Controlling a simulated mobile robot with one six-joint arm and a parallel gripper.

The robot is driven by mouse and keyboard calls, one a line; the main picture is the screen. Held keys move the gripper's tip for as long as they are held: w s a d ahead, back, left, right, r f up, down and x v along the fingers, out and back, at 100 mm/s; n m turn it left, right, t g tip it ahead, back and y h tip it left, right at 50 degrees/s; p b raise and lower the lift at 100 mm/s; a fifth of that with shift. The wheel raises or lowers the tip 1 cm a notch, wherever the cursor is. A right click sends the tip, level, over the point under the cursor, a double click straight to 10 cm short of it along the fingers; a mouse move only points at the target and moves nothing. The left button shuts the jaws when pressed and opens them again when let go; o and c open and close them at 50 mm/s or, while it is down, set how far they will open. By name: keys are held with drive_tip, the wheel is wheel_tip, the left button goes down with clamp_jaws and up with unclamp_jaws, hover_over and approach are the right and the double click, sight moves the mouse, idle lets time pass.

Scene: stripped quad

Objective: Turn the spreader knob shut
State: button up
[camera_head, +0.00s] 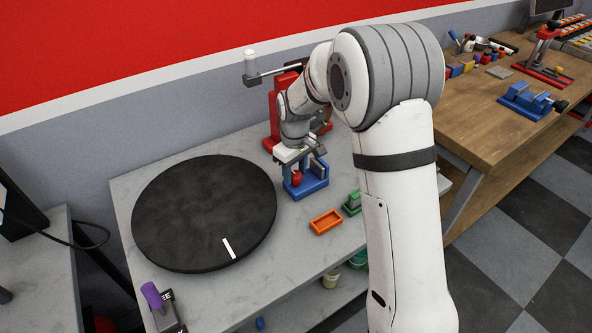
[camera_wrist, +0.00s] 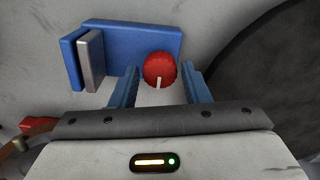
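A red round knob (camera_head: 297,178) sits on a blue fixture (camera_head: 307,190) on the grey table. In the wrist view the red knob (camera_wrist: 160,67) has a white mark that points down toward my gripper's palm. My gripper (camera_head: 294,168) hangs over the fixture from above. In the wrist view my gripper (camera_wrist: 160,72) is open, with one blue finger on each side of the knob and narrow gaps seeming to show. Whether the fingertips reach down to the knob's level I cannot tell.
A large black round disc (camera_head: 200,215) with a white stripe lies left of the fixture. An orange tray (camera_head: 326,222) and a green part (camera_head: 352,202) lie in front and right. A red stand (camera_head: 276,115) rises behind. A purple-knobbed item (camera_head: 153,297) stands at the front left.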

sight(295, 174)
drive_tip(key=shift+o, duration=1.1)
wheel_tip(295, 174, up, 8)
drive_tip(key=shift+f, duration=0.1)
